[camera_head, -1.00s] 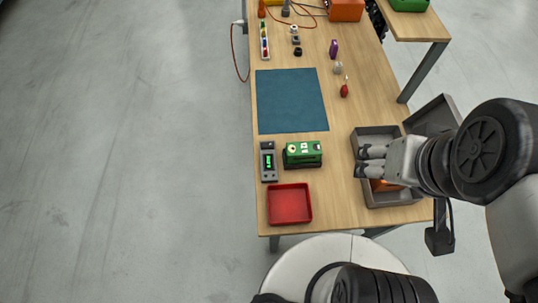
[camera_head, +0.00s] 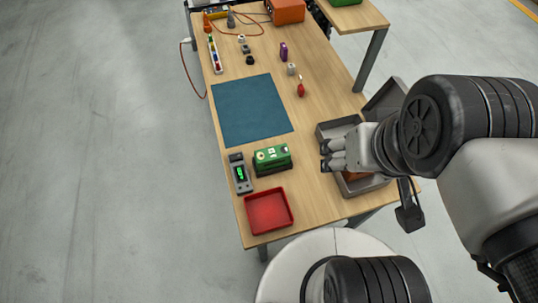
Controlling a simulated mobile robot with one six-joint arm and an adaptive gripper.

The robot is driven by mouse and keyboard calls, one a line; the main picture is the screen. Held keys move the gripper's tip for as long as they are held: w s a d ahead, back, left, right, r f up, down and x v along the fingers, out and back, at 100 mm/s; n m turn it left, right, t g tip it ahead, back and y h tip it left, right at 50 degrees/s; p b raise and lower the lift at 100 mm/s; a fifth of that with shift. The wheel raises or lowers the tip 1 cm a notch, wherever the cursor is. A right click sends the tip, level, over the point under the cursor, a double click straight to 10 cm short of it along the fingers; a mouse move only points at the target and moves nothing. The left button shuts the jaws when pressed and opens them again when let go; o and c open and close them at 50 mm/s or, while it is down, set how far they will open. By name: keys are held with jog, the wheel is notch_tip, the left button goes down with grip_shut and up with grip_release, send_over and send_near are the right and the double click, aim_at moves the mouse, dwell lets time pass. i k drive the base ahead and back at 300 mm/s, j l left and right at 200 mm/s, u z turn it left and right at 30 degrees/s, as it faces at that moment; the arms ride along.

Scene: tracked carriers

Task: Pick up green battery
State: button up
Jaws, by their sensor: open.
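Something orange shows inside the case under my gripper.
A red tray (camera_head: 268,211) lies just in front of the battery. A blue mat (camera_head: 252,110) lies behind it. A small red item (camera_head: 301,88), a purple item (camera_head: 283,51) and an orange box (camera_head: 286,11) stand farther back. The mat is bare.

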aim_at(276, 156)
jog(key=k+j+z, duration=0.1)
jog(key=j, duration=0.2)
jog(key=k+j+z, duration=0.1)
jog(key=j, duration=0.2)
jog(key=k+j, duration=0.15)
jog(key=j, duration=0.15)
jog(key=i+j+z, duration=0.25)
jog(key=j, duration=0.4)
jog(key=i+j+z, duration=0.1)
jog(key=i+j, duration=0.15)
jog(key=i+j+z, duration=0.15)
jog(key=j, duration=0.25)
jog(key=j+z, duration=0.1)
jog(key=j, duration=0.25)
jog(key=i, duration=0.1)
